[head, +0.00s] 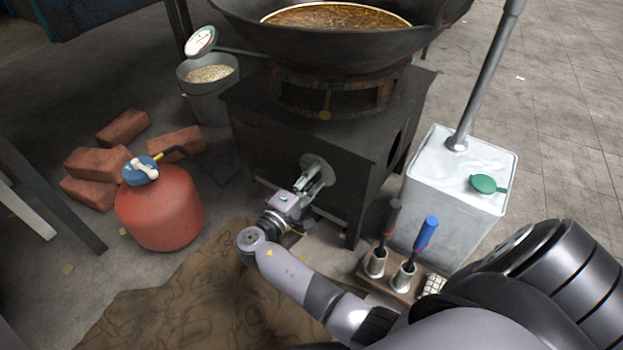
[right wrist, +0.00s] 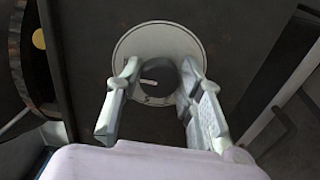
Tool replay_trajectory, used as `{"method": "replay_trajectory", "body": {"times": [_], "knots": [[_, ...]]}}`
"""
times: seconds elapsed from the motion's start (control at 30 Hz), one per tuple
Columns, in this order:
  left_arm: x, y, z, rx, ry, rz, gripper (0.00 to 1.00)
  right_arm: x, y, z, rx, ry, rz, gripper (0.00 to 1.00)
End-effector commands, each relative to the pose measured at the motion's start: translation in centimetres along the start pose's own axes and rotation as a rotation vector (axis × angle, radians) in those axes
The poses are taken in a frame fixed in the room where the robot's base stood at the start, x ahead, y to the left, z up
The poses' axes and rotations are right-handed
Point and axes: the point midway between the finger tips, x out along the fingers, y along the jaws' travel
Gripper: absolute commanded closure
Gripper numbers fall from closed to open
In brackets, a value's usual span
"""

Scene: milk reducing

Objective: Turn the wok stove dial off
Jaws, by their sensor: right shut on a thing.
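The black wok stove (head: 262,140) stands in the middle of the head view, with a wide wok (head: 262,38) of brown food on top. Its dial is a dark round knob (right wrist: 160,86) with a white mark, set on a pale round plate (right wrist: 128,48) on the stove's front. My right gripper (right wrist: 158,72) is at the dial, one finger on each side of the knob, shut on it. In the head view the right gripper (head: 318,174) hides most of the knob. My left gripper is not in view.
A red gas canister (head: 160,210) and several bricks (head: 122,127) lie left of the stove. A white metal can (head: 455,190) and a rack (head: 400,284) holding two tools stand at right. Brown crumpled cloth (head: 185,300) covers floor in front.

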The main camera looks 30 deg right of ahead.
Motion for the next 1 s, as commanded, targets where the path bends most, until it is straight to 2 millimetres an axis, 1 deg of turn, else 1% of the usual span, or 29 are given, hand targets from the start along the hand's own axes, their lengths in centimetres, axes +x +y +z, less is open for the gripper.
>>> {"method": "replay_trajectory", "body": {"times": [0.03,0.33,0.57,0.63,0.77,1.0], "knots": [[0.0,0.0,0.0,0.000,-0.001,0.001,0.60,0.2,0.4,-0.2,0.006,0.004,0.006,0.65],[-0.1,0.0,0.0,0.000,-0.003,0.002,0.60,0.1,0.2,-0.1,0.002,0.002,0.003,0.46],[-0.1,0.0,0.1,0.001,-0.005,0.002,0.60,0.0,0.1,-0.1,0.000,0.001,0.002,0.46],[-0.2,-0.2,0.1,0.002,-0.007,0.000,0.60,-0.2,0.1,-0.1,0.000,0.001,0.001,0.46],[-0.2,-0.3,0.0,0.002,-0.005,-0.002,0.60,-1.6,0.0,-0.1,0.000,0.002,-0.001,0.46],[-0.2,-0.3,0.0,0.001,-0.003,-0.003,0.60,-5.6,0.1,-0.1,0.002,0.004,-0.001,0.46]]}}
